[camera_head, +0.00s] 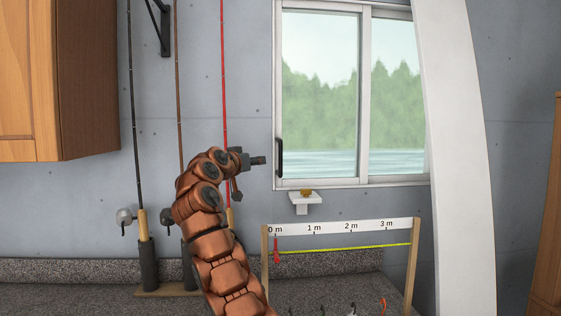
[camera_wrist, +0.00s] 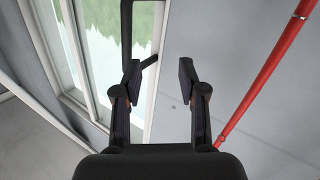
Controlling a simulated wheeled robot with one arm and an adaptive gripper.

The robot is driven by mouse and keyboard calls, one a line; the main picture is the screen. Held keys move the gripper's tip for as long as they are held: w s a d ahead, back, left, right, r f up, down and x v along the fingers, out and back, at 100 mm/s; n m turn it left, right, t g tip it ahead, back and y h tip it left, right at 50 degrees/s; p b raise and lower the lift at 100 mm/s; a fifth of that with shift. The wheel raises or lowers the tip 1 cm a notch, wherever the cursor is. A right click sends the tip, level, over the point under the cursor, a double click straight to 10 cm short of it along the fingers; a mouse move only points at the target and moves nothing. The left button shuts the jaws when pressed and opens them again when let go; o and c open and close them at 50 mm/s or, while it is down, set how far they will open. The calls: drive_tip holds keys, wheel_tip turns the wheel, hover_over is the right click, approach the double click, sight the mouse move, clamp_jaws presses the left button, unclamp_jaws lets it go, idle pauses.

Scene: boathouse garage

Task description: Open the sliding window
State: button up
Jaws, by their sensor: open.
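The sliding window (camera_head: 320,95) has a white frame and two panes, with trees and water behind the glass. It looks shut in the head view. A black vertical handle (camera_head: 280,158) sits on the left stile of its left pane. My gripper (camera_head: 258,172) is just left of this handle, apart from it in the head view. In the wrist view my gripper (camera_wrist: 166,75) is open with nothing between its fingers. The black handle (camera_wrist: 127,35) shows there beyond the left finger, near its tip; I cannot tell whether they touch. The window (camera_wrist: 95,45) fills the upper left.
Fishing rods stand left of the window; the red rod (camera_head: 224,70) is close to my arm. A wooden cabinet (camera_head: 85,80) hangs at upper left. A white post (camera_head: 460,150) stands right.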

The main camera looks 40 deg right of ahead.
sight(280, 158)
drive_tip(key=d+m+p, duration=0.1)
drive_tip(key=d, duration=0.2)
drive_tip(key=d+p, duration=0.1)
drive_tip(key=d, duration=0.2)
drive_tip(key=s+d+m+h+p, duration=0.1)
drive_tip(key=d, duration=0.3)
drive_tip(key=shift+s+r+m+g+p, duration=0.1)
drive_tip(key=shift+r+m+g+p, duration=0.05)
drive_tip(key=shift+m+g+p, duration=0.2)
drive_tip(key=shift+d, duration=0.4)
drive_tip(key=shift+f, duration=0.2)
clamp_jaws()
